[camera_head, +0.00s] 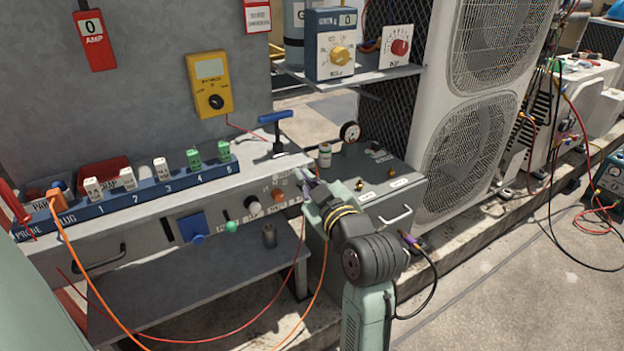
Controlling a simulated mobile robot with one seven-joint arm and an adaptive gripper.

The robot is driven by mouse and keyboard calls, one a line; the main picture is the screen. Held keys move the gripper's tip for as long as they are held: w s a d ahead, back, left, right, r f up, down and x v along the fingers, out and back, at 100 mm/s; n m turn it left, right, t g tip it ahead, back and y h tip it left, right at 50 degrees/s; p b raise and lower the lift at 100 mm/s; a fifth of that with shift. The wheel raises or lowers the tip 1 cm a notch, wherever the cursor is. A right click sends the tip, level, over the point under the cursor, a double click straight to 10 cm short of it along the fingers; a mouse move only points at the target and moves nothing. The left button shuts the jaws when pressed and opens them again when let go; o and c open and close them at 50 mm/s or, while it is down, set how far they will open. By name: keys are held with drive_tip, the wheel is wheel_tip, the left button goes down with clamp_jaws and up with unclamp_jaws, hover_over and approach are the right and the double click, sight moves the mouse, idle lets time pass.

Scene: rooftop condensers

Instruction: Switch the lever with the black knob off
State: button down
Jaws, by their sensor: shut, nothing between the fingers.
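The bench's front panel (150,222) carries a row of small controls. From left to right I see a blue knob (197,239) below a blue plate, a green knob (231,226), a white knob (253,207) and an orange-brown knob (277,195). I cannot clearly make out a lever with a black knob; my gripper covers part of the panel's right end. My gripper (304,180) is shut and empty at that right end, close to the panel. Its fingertips are small, and I cannot tell whether they touch anything.
A blue T-handle (276,119) stands on the bench top, behind a blue rail (130,198) of numbered plugs. Orange and red cables hang in front. A grey cabinet (405,205) stands right of the bench.

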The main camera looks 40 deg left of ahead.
drive_tip(key=f, duration=0.2)
drive_tip(key=d, duration=0.1)
drive_tip(key=shift+w+d+f+h, duration=0.1)
drive_tip(key=shift+w+f+h, duration=0.2)
drive_tip(key=shift+f+h, duration=0.1)
drive_tip(key=w+a+f+p, duration=0.2)
drive_tip(key=w+a+f, duration=0.3)
drive_tip(key=a, duration=0.3)
drive_tip(key=shift+w, duration=0.8)
drive_tip(key=shift+f, duration=0.15)
